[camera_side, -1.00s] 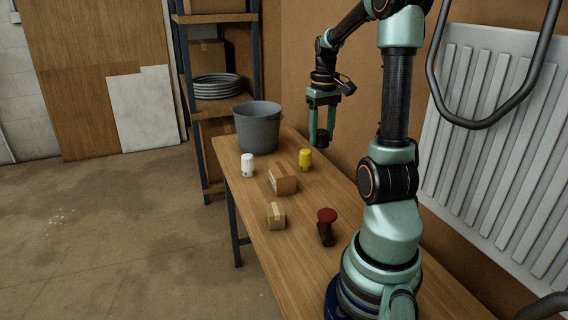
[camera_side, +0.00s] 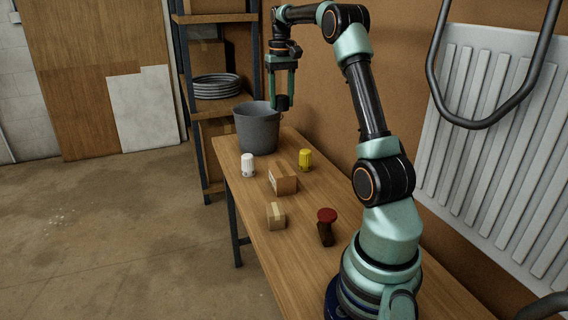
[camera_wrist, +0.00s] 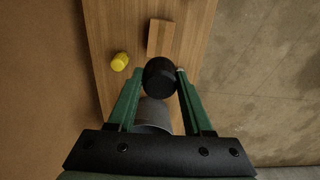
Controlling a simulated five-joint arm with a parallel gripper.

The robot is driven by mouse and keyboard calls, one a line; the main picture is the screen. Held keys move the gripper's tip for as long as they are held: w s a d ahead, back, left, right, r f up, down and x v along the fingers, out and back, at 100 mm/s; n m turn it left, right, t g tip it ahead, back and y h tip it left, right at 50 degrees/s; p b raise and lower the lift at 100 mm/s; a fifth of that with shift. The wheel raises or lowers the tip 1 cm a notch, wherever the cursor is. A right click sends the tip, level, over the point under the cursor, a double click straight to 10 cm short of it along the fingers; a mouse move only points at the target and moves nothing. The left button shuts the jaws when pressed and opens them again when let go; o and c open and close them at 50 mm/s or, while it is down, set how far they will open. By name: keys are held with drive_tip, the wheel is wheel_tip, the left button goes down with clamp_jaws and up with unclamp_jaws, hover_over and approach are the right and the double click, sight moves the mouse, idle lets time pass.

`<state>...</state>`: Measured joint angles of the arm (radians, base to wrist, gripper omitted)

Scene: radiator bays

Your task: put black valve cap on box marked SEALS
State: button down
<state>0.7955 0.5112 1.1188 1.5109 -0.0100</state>
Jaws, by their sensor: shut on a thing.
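My gripper (camera_side: 283,100) is shut on the black valve cap (camera_wrist: 159,76) and holds it in the air, in front of or above the grey bucket's right rim in the side view. The cap also shows between the fingertips there (camera_side: 283,103). A larger cardboard box (camera_side: 286,184) lies on the bench in front of the bucket, with a pale label on its left face. A smaller taped cardboard box (camera_side: 276,217) sits nearer the camera. I cannot read any lettering on either box. In the wrist view one box (camera_wrist: 160,38) lies ahead of the cap.
The grey bucket (camera_side: 257,132) stands at the bench's far end. A white cap (camera_side: 247,165) and a yellow cap (camera_side: 305,160) flank the larger box. A dark red-topped thing (camera_side: 326,226) stands near my base. A shelf (camera_side: 218,104) is behind; a radiator (camera_side: 492,150) is right.

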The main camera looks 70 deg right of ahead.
sight(282, 168)
wheel_tip(282, 168, down, 19)
drive_tip(key=shift+f, duration=0.1)
idle(0.4)
drive_tip(key=shift+f, duration=0.1)
drive_tip(key=shift+c, duration=1.5)
unclamp_jaws()
